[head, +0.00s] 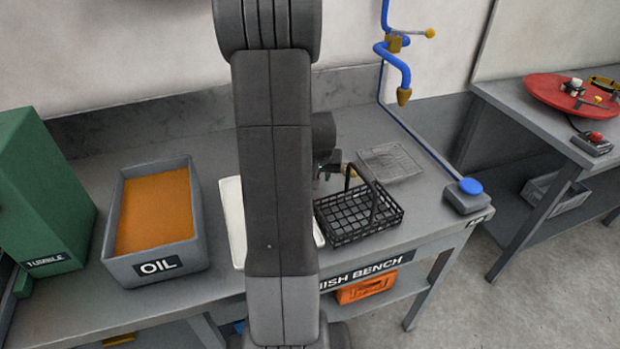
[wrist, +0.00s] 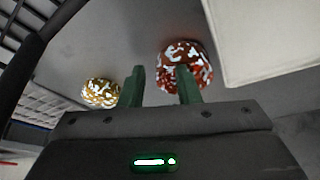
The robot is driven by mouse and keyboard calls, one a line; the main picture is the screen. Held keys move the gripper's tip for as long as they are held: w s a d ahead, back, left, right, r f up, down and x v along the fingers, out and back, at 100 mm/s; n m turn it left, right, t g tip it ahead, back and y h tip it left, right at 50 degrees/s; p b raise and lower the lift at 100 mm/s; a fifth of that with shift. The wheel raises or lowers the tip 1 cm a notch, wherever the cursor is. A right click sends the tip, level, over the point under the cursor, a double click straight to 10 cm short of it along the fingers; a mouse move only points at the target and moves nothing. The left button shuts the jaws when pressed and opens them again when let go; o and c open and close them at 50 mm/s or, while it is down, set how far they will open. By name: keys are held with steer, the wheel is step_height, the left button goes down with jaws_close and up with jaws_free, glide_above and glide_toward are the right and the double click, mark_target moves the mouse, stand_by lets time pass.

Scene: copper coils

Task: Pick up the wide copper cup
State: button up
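In the wrist view, a round reddish copper piece (wrist: 190,55) with bright white patches sits on the grey bench top; it looks like the wide copper cup. My gripper (wrist: 159,78) is open, with two green fingers apart and nothing between them. The right finger overlaps the copper piece in the picture and hides part of it; I cannot tell whether they touch. A smaller yellow, brass-coloured piece (wrist: 99,93) lies left of the left finger. In the head view my arm hides most of this spot, and the copper piece cannot be made out.
A black wire basket (head: 358,212) with a raised handle stands beside my gripper. A white tray (head: 234,222) lies partly behind my arm; a wire rack (head: 391,163) lies behind the basket. An OIL bin (head: 188,250) and green TUMBLE box (head: 45,200) stand left.

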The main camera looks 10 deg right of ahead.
jaws_close()
